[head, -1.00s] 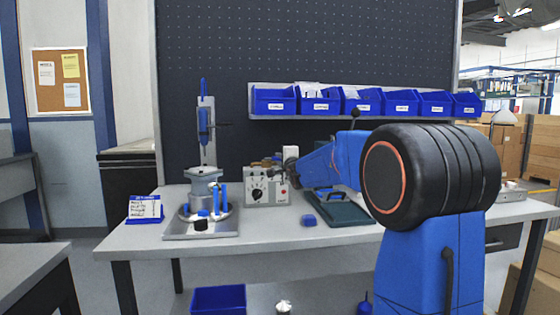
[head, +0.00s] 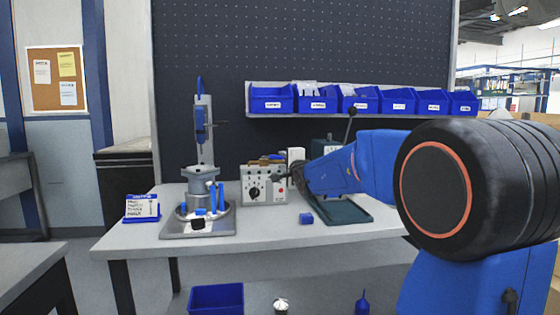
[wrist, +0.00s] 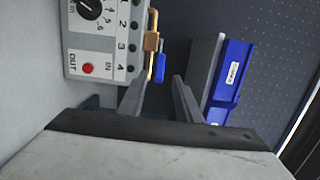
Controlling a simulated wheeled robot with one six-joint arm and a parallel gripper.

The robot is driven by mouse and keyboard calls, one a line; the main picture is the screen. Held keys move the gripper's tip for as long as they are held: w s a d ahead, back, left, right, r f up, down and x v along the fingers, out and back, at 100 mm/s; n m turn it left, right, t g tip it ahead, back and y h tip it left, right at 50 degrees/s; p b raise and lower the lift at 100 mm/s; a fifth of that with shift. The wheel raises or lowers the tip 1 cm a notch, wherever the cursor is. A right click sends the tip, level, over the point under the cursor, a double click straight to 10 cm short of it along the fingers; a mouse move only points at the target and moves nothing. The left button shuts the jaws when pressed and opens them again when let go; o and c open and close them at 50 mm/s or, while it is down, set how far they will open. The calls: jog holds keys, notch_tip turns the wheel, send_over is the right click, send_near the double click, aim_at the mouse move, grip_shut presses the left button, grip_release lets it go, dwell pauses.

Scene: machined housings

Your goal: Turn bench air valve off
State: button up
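In the wrist view a brass valve (wrist: 151,41) with a blue lever (wrist: 160,68) sits beside a pale control box (wrist: 92,40). The lever lies just beyond my gripper (wrist: 160,86), in line with the gap between the two spread fingers. The fingers are open with nothing visible between them, and I see no clear contact with the lever. In the head view the control box (head: 262,186) stands on the bench, with brass fittings (head: 266,161) along its top. My gripper (head: 283,178) is at the box's right side; the lever is not clear there.
A blue labelled bin (wrist: 232,72) lies just right of my fingers in the wrist view. A test fixture (head: 201,188) stands left of the box. The bench front is mostly clear.

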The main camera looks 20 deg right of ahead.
jog(key=s+a, duration=0.1)
jog(key=s, duration=0.8)
jog(key=shift+s, duration=0.25)
jog(key=shift+a, duration=0.1)
